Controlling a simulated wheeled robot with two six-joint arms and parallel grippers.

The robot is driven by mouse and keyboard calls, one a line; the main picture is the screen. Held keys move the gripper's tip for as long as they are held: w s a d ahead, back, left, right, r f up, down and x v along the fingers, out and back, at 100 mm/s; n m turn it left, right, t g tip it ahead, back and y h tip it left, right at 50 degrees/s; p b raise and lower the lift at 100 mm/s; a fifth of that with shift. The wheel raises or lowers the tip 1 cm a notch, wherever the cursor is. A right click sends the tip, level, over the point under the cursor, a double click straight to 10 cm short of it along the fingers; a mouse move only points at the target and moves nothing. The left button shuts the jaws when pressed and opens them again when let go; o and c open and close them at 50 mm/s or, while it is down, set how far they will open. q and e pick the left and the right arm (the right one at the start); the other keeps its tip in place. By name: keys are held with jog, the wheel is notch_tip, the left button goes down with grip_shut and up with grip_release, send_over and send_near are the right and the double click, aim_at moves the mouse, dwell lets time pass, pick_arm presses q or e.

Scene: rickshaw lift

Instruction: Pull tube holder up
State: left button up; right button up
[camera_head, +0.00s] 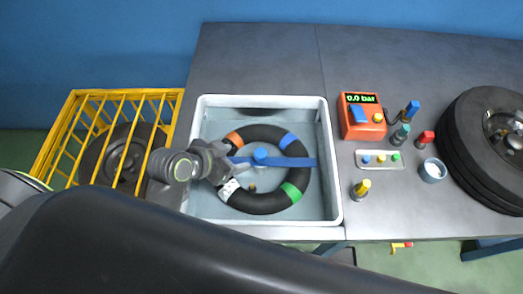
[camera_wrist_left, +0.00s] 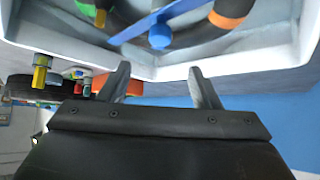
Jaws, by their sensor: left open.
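The tube holder is a blue bar (camera_head: 300,162) with a round blue knob (camera_head: 260,156), lying across a black inner tube (camera_head: 259,204) in a white-rimmed basin (camera_head: 333,190). The tube has orange, blue, green and white patches. My left gripper (camera_head: 232,163) is over the left part of the tube, near the bar's left end, which it partly hides. In the left wrist view my left gripper (camera_wrist_left: 160,72) is open with nothing between its fingers. The knob (camera_wrist_left: 160,38) shows beyond the fingertips, apart from them. My right gripper is not in view.
A yellow cage (camera_head: 75,125) holding a tyre stands left of the table. Right of the basin are an orange gauge (camera_head: 362,117) reading 0.0 bar, a small tray (camera_head: 380,159), several coloured-cap items, a cup (camera_head: 433,171) and a large wheel (camera_head: 470,150).

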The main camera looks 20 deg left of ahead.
aim_at(260, 153)
pick_arm(q)
jog(key=x, duration=0.8)
jog(key=shift+w+r, duration=0.1)
jog(key=x, duration=0.4)
jog(key=shift+w+d+f, duration=0.1)
jog(key=shift+w+f, duration=0.1)
jog(key=shift+f, duration=0.05)
jog(key=shift+w+d+f, duration=0.2)
jog(key=shift+w+f, duration=0.15)
jog(key=shift+f, duration=0.05)
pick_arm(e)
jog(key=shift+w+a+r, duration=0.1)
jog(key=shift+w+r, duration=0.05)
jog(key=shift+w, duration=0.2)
